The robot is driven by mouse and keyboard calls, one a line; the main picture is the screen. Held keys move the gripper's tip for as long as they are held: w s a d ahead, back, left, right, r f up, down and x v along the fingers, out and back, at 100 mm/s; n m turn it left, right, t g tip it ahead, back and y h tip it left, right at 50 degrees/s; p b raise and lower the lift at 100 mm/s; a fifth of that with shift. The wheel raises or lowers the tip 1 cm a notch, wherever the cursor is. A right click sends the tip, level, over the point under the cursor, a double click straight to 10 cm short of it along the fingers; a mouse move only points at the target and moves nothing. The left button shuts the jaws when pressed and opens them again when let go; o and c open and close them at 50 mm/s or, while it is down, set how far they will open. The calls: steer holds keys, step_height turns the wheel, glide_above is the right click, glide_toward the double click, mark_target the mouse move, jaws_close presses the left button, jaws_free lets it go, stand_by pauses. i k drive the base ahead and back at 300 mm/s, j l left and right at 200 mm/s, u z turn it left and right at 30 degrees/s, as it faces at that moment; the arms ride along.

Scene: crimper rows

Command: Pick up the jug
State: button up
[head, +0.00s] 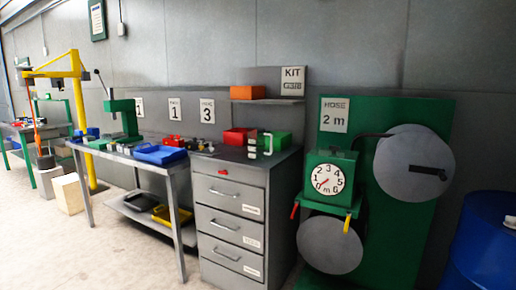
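A small pale upright vessel (252,146), which looks like the jug, stands on top of the grey drawer cabinet (228,196). A pale loop beside it on the right looks like its handle. It stands in front of a green box (279,142), and a red box (234,136) is to its left. It is small in the picture, so its outline is hard to make out. My gripper is not in view.
A grey workbench (178,168) with blue trays (160,154) and a green press (124,118) adjoins the cabinet on the left. A green hose stand (399,235) with round discs is on the right, with a blue drum (485,245) beyond. Floor at front left is clear.

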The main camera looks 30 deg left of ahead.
mark_target(256, 153)
steer(key=u, duration=0.7)
steer(key=i+u, duration=0.7)
steer(key=u, duration=0.2)
steer(key=i+l+u, duration=0.2)
steer(key=i+u, duration=0.25)
steer(key=i+l+u, duration=0.1)
steer(key=i+l, duration=0.45)
steer(key=i+l+u, duration=0.1)
steer(key=i+l, duration=0.4)
steer(key=l, duration=0.2)
